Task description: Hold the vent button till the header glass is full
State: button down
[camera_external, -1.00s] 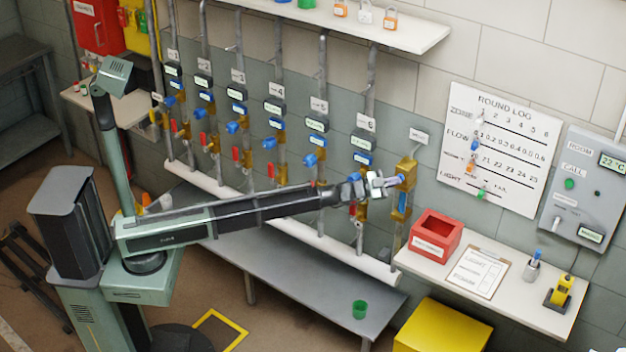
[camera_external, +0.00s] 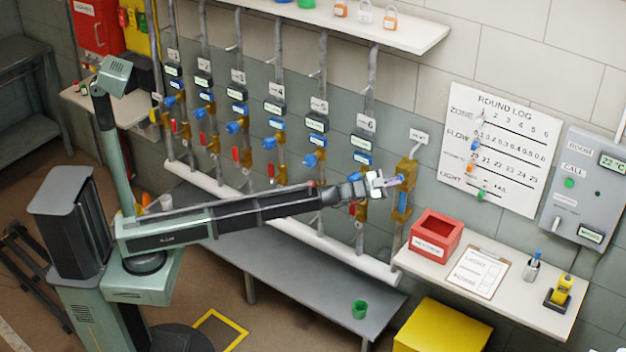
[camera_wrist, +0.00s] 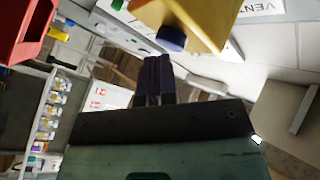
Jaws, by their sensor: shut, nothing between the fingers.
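The brass vent block (camera_external: 406,172) stands on the wall right of the numbered pipes, below a small VENT sign (camera_external: 418,137). In the external view my gripper (camera_external: 386,184) points right at the block.
A red open box (camera_external: 436,236), a clipboard (camera_external: 477,272) and a pen cup (camera_external: 532,266) stand on the white shelf below right. Numbered pipes with blue and red valve handles line the wall behind my arm.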

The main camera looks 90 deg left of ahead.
jog(key=shift+s+d, duration=0.35)
jog(key=shift+d, duration=0.1)
jog(key=s+d, duration=0.1)
jog(key=d, duration=0.2)
jog(key=s+d, duration=0.1)
jog(key=shift+s+d, duration=0.15)
jog(key=shift+s, duration=0.2)
